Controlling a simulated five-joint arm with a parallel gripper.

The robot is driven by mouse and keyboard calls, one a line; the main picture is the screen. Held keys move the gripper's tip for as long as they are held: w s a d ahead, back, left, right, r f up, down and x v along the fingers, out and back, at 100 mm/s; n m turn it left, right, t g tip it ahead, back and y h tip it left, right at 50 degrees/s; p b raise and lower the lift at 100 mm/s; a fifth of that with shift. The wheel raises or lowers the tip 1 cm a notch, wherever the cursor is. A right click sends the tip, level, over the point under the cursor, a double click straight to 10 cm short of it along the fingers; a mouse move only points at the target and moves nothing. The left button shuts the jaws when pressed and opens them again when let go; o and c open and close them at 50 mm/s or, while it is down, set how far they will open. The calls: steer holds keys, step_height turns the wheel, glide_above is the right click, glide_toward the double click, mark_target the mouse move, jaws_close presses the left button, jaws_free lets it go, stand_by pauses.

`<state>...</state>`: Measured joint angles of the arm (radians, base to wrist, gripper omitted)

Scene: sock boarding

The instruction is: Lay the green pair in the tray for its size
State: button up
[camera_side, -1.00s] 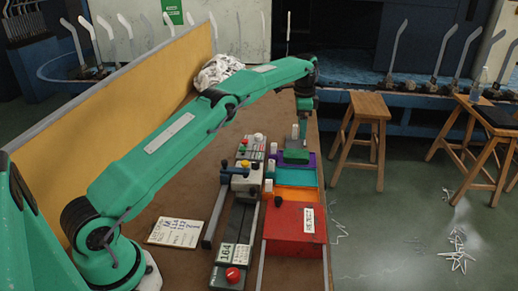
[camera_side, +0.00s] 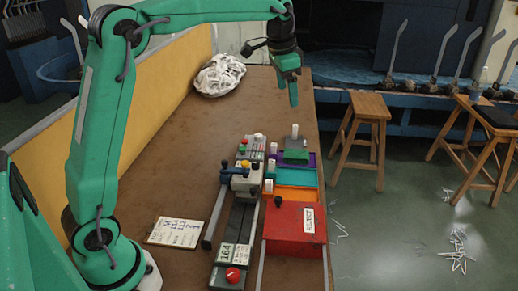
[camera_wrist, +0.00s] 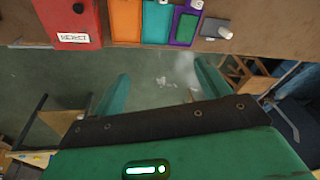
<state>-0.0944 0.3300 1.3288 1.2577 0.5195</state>
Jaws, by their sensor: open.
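The green pair (camera_side: 296,154) lies as a small folded green block in the purple tray (camera_side: 311,160), the farthest of the coloured trays. In the wrist view the green pair (camera_wrist: 186,27) sits inside the purple tray (camera_wrist: 174,40), with purple showing around it. The teal tray (camera_side: 303,174) and orange tray (camera_side: 296,193) beside it look empty. My gripper (camera_side: 294,103) is raised above and behind the trays, apart from the pair. In the wrist view my gripper (camera_wrist: 161,70) has its fingers spread with nothing between them.
A red reject box (camera_side: 283,226) stands at the near end of the trays. A grey machine (camera_side: 240,178) with knobs stands left of them. A grey plate (camera_side: 291,141) with a white peg is behind. A white heap (camera_side: 220,75) lies at the back left. The tabletop behind the trays is clear.

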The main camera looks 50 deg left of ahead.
steer(key=s+d+r+n+t, duration=0.2)
steer(key=s+d, duration=0.1)
steer(key=s, duration=1.3)
steer(key=s+d+f+n, duration=0.1)
steer(key=s+f, duration=0.2)
steer(key=s, duration=0.4)
steer(key=s+d+f+n+t, duration=0.1)
steer(key=s+f, duration=0.3)
steer(key=s, duration=0.2)
steer(key=shift+s+f+n, duration=0.3)
steer(key=shift+s+n, duration=0.05)
steer(key=shift+n, duration=0.05)
